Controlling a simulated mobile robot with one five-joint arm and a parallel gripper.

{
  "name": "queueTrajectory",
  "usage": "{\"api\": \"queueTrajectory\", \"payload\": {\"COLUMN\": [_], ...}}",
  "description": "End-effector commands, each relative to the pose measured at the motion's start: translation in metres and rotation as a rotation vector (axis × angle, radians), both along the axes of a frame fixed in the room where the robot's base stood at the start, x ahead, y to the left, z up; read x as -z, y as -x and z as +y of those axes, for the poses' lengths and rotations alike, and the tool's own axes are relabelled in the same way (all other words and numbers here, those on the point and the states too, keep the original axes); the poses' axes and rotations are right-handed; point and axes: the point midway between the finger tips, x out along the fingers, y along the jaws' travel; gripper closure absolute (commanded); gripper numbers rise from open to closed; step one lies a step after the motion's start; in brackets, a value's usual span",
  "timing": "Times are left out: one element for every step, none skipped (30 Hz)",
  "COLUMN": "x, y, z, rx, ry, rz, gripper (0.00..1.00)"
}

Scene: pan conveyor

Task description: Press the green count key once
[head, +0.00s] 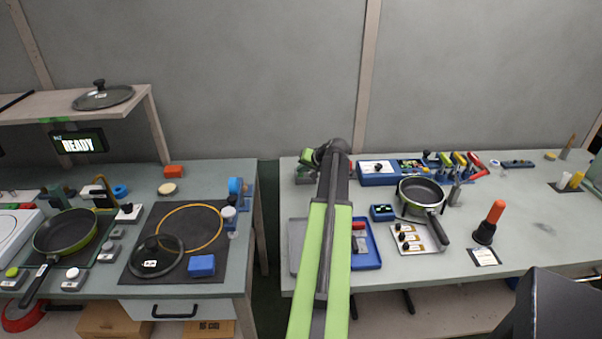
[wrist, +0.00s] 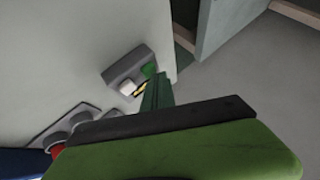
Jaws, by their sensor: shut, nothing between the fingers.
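In the wrist view, a small grey box (wrist: 122,66) stands near the edge of a pale grey-green table top. It carries a round green key (wrist: 148,70) and a white key (wrist: 127,87). The dark green fingers of my gripper (wrist: 157,88) are shut and empty, with their tips right beside the green key. I cannot tell whether they touch it. In the head view, my arm reaches to the back left of the right-hand table, and my gripper (head: 308,162) is small there. The green key cannot be made out in that view.
Grey round knobs (wrist: 79,120) and a blue thing (wrist: 20,163) lie left of my gripper in the wrist view. In the head view, a blue tray (head: 371,258), a pan (head: 421,194) and a blue panel (head: 377,180) are right of my arm. A gap separates the two tables.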

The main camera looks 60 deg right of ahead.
Motion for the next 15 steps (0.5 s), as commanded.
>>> {"api": "queueTrajectory", "payload": {"x": [-0.0064, -0.0085, -0.0111, -0.0126, -0.0137, -0.0144, -0.0144, -0.0139, -0.0134, -0.013, -0.0129, -0.0129, -0.0129, -0.0129, -0.0133], "y": [-0.0001, -0.0001, -0.0001, -0.0001, -0.0001, -0.0002, -0.0002, -0.0002, -0.0002, -0.0002, -0.0002, -0.0002, -0.0002, -0.0002, -0.0003], "z": [0.0001, 0.0, 0.0001, 0.0, 0.0, 0.0, 0.0, 0.0, 0.0, -0.0001, 0.0, 0.0, 0.0, 0.0, 0.0], "rx": [0.0, 0.0, 0.0, 0.0, 0.0, 0.0, 0.0, 0.0, 0.0, 0.0, 0.0, 0.0, 0.0, 0.0, 0.0], "ry": [0.0, 0.0, 0.0, 0.0, 0.0, 0.0, 0.0, 0.0, 0.0, 0.0, 0.0, 0.0, 0.0, 0.0, 0.0], "rz": [0.0, 0.0, 0.0, 0.0, 0.0, 0.0, 0.0, 0.0, 0.0, 0.0, 0.0, 0.0, 0.0, 0.0, 0.0], "gripper": [1.0, 1.0, 1.0, 1.0, 1.0, 1.0, 1.0, 1.0, 1.0, 1.0, 1.0, 1.0, 1.0, 1.0, 1.0]}}
